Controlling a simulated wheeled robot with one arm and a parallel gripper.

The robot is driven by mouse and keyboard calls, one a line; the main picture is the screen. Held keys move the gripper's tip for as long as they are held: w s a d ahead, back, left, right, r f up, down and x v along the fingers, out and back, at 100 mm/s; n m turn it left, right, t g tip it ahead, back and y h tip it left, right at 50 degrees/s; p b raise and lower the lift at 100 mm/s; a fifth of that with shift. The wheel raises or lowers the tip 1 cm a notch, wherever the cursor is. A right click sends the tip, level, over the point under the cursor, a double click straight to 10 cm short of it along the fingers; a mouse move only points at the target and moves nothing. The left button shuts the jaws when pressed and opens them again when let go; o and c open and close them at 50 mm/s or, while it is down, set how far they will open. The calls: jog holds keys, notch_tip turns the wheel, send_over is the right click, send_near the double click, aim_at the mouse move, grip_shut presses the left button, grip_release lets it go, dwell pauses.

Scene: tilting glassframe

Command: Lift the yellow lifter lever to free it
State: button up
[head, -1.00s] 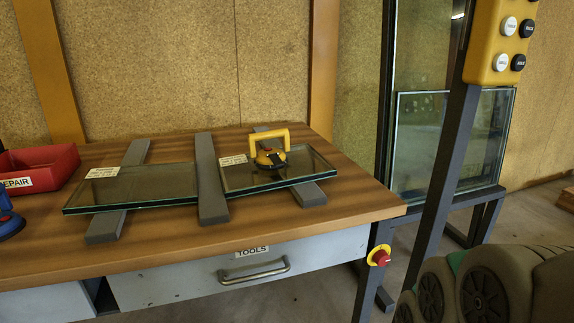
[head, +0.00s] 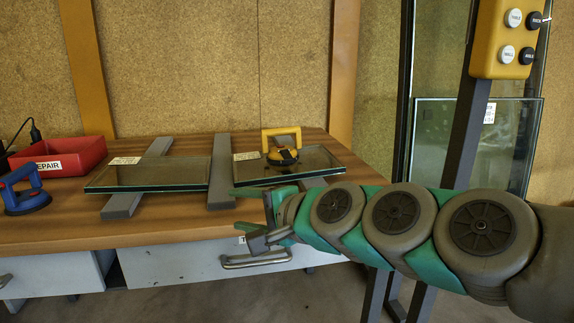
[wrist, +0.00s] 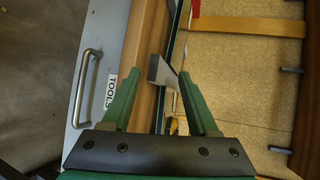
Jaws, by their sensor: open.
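The yellow lifter (head: 283,155) sits on the right glass pane (head: 325,162) on the bench, its yellow handle (head: 282,131) arched above a dark base with a red spot. In the wrist view only a small yellow patch (wrist: 174,125), probably the lifter, shows between the fingers. My gripper (head: 250,216) is open and empty, in front of the bench edge, nearer the camera than the lifter and apart from it. Its two green fingers (wrist: 160,76) are spread in the wrist view. The lifter's lever cannot be told apart clearly from the handle.
A second pane (head: 150,178) lies on the left, on grey bars (head: 221,180). A red REPAIR bin (head: 75,157) and a blue lifter (head: 25,195) stand at far left. A drawer handle (head: 255,259) juts below the bench edge. A grey post with a yellow button box (head: 505,40) stands right.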

jog(key=w+r+m+t+b, duration=0.2)
jog(key=w+r+m+t, duration=0.25)
jog(key=w+m, duration=0.2)
jog(key=m+t+h+b, duration=0.2)
jog(key=m+t+h, duration=0.3)
jog(key=m, duration=1.1)
send_near(288, 157)
jog(key=shift+w+a+r+g+h, duration=0.55)
jog(key=shift+w+a+r, duration=0.35)
jog(key=shift+w, duration=0.2)
jog(key=shift+w+d+f, duration=0.2)
jog(key=shift+w+f, duration=0.05)
jog(key=shift+w+m, duration=0.25)
jog(key=shift+p+x, duration=0.85)
jog(key=shift+x, duration=2.75)
grip_shut()
